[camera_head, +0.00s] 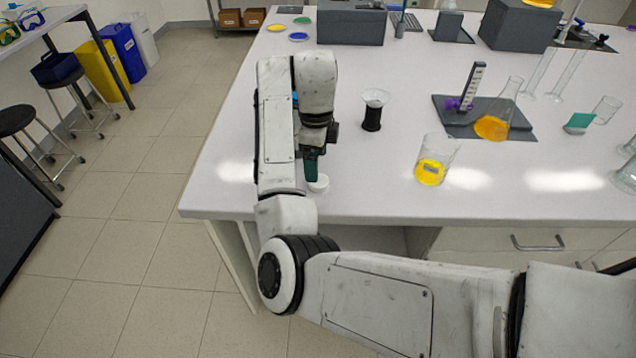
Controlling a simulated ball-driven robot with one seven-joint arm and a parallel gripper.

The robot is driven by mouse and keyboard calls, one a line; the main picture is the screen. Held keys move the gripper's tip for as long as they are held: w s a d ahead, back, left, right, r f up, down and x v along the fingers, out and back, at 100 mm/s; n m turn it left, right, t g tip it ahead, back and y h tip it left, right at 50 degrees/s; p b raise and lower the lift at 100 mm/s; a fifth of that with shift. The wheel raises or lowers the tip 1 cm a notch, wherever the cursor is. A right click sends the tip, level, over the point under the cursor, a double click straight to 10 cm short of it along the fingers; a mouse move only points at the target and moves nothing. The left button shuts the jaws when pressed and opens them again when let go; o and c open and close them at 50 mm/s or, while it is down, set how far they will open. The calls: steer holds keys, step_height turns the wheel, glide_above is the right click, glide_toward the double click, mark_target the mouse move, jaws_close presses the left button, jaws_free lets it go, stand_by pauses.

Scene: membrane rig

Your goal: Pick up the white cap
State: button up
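The white cap (319,184) is a small, low, round piece on the white bench (380,200), near its front left edge. My gripper (311,178) points down at the cap, and its dark green finger overlaps the cap's left and far side in the head view. Part of the cap is hidden behind the finger and my arm. I cannot tell whether the fingers touch the cap or how far apart they are.
A black stand with a clear funnel (374,97) stands right of my gripper. Farther right are a beaker of yellow liquid (431,171) and a flask of orange liquid (495,125) by a grey rig base (455,126). Bench between cap and beaker is clear.

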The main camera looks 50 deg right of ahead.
mark_target(319, 182)
steer(key=shift+s+f, duration=0.15)
steer(key=shift+f, duration=1.25)
steer(key=shift+s+f, duration=0.15)
steer(key=shift+f, duration=1.25)
steer(key=shift+c, duration=0.5)
steer(key=c, duration=1)
